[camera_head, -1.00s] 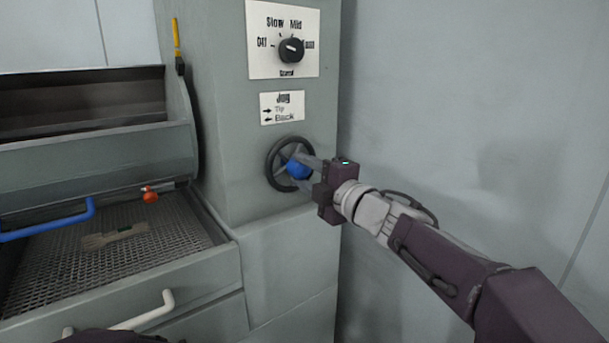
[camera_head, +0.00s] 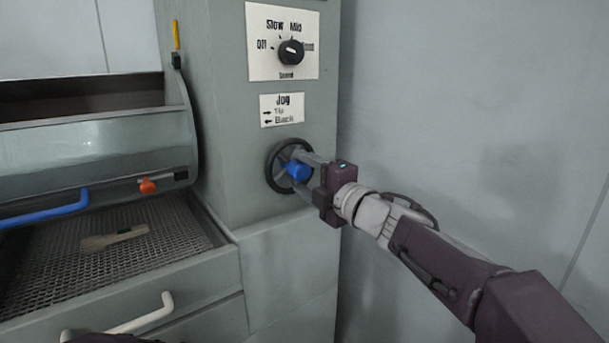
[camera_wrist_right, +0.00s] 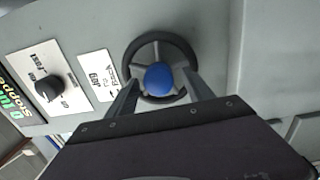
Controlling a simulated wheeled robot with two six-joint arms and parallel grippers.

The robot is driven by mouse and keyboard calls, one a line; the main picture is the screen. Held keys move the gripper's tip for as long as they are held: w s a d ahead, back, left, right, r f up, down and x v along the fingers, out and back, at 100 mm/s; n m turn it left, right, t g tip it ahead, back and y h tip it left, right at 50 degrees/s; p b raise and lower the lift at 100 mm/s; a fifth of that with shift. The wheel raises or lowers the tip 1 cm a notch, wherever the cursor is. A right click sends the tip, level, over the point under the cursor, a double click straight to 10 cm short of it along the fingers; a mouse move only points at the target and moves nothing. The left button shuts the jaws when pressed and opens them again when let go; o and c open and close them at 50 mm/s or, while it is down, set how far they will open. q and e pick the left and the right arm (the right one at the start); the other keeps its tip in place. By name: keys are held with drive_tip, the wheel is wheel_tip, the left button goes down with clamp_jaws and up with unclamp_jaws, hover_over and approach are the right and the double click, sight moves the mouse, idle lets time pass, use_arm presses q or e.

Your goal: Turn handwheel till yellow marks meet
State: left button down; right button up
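The black handwheel (camera_head: 275,181) with a blue hub (camera_head: 299,172) is on the front of the grey cabinet. My right gripper (camera_head: 306,170) is at the wheel with its fingers spread, one on each side of the hub. In the right wrist view the blue hub (camera_wrist_right: 158,79) sits between the fingertips (camera_wrist_right: 164,84), with a gap on both sides. I cannot tell whether the fingertips touch the rim or spokes. A thin yellow strip (camera_head: 176,35) stands above a small black block (camera_head: 176,61) at the cabinet's left edge. No other yellow mark is clear. My left gripper is not in view.
A speed dial (camera_head: 291,52) and a Jog label (camera_head: 282,110) are above the wheel.

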drive_tip(key=p+v, duration=0.2)
drive_tip(key=v, duration=0.7)
